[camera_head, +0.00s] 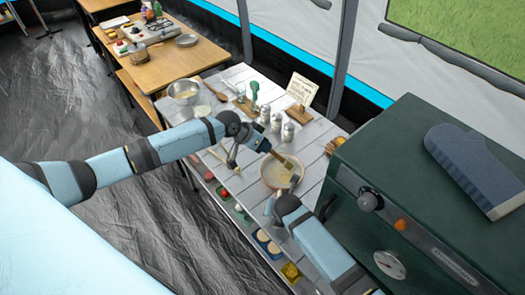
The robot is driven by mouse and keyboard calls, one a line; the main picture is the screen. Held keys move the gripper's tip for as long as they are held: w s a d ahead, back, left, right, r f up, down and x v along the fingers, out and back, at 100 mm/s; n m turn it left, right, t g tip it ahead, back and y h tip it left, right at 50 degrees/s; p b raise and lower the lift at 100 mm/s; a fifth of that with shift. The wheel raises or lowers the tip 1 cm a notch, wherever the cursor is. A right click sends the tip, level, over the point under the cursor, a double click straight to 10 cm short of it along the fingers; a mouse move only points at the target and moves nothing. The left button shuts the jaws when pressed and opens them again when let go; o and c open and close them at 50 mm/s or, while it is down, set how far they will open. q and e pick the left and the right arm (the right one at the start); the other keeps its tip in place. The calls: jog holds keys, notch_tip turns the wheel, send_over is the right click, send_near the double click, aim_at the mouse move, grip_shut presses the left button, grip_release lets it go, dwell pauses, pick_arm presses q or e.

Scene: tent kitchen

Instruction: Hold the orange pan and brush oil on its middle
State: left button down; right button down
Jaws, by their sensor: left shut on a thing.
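The orange pan (268,181) sits on the grey plank table, with a pale inside and an orange rim. My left gripper (262,146) is shut on a brush (286,163) with a wooden handle. The brush head is over the inside of the pan, right of the gripper; whether it touches the bottom is too small to tell. My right gripper (272,205) is at the pan's near side. Its fingers are small and partly hidden by my arm, so I cannot tell whether they hold the pan. The pan's handle is not clearly visible.
Several shakers (287,132) and a recipe card (301,89) stand behind the pan. A metal bowl (185,90) is at the table's far left. A green oven (430,180) with a blue mitt (472,165) on top closes off the right. A shelf with containers (266,243) is below.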

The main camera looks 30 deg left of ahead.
pick_arm(q)
notch_tip(320, 180, up, 8)
jog(key=w, duration=0.2)
jog(key=shift+a, duration=0.4)
dwell(0.6)
jog(key=s+a+r, duration=0.2)
jog(key=a+r, duration=0.2)
jog(key=shift+w+d+f, duration=0.1)
jog(key=shift+f, duration=1.15)
jog(key=shift+w+f, duration=0.1)
jog(key=shift+f, duration=1.1)
jog(key=shift+r, duration=0.15)
